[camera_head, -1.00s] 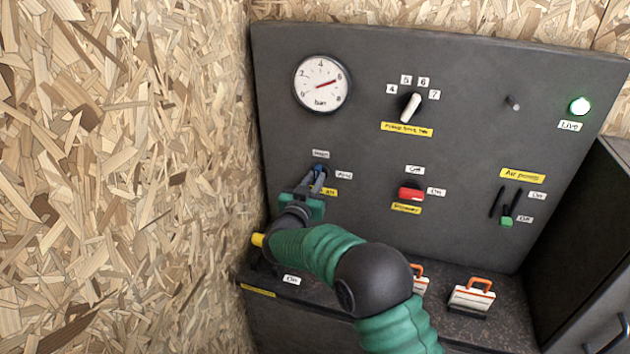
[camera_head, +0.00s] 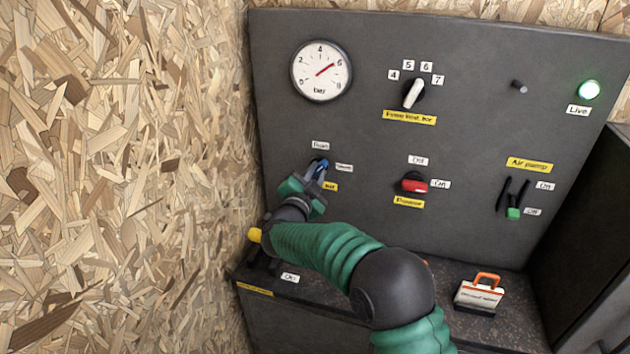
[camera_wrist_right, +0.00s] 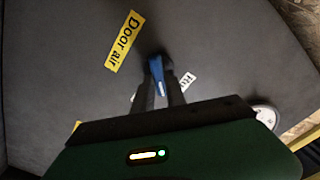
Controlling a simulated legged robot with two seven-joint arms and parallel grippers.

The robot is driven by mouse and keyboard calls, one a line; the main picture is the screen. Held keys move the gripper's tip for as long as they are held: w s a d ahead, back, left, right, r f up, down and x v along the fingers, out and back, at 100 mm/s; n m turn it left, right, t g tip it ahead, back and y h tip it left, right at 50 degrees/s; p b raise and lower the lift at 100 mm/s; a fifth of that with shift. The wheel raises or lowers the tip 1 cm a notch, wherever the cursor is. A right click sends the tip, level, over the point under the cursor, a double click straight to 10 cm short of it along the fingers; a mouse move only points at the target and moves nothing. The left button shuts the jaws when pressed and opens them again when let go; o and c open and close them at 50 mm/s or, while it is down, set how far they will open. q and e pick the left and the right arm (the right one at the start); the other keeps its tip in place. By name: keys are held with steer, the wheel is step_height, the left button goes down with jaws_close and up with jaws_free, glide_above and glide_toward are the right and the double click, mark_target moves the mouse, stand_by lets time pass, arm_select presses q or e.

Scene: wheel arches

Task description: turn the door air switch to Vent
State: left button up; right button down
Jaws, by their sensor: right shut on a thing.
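The door air switch is a blue handle (camera_head: 319,167) on the left of the dark panel, with a white label above it and a white label to its right. My right gripper (camera_head: 316,172) is shut on this handle, reaching up from below. In the right wrist view, the blue handle (camera_wrist_right: 157,72) sits between the two dark fingers (camera_wrist_right: 160,88), beside the yellow "Door air" label (camera_wrist_right: 124,41). A white label to its right is partly hidden by a finger. The exact setting of the handle is hard to tell. My left gripper is not in view.
A chipboard wall (camera_head: 120,180) stands close on the left. The panel (camera_head: 460,130) also carries a gauge (camera_head: 321,70), a white knob (camera_head: 413,93), a red switch (camera_head: 414,185) and a green-tipped air pump lever (camera_head: 513,212). An orange-handled box (camera_head: 480,293) stands on the ledge below.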

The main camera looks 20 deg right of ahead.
steer(key=shift+d+f+m+b, duration=0.1)
steer(key=shift+f+m+b, duration=0.1)
steer(key=shift+m+b, duration=2.05)
steer(key=shift+f+m+b, duration=0.2)
steer(key=shift+m+b, duration=1.6)
steer(key=shift+m, duration=0.75)
steer(key=c, duration=1.4)
jaws_free()
steer(key=shift+o, duration=0.2)
steer(key=p+v, duration=0.1)
steer(key=v, duration=1.5)
steer(key=shift+s+a, duration=0.25)
steer(key=shift+s, duration=0.05)
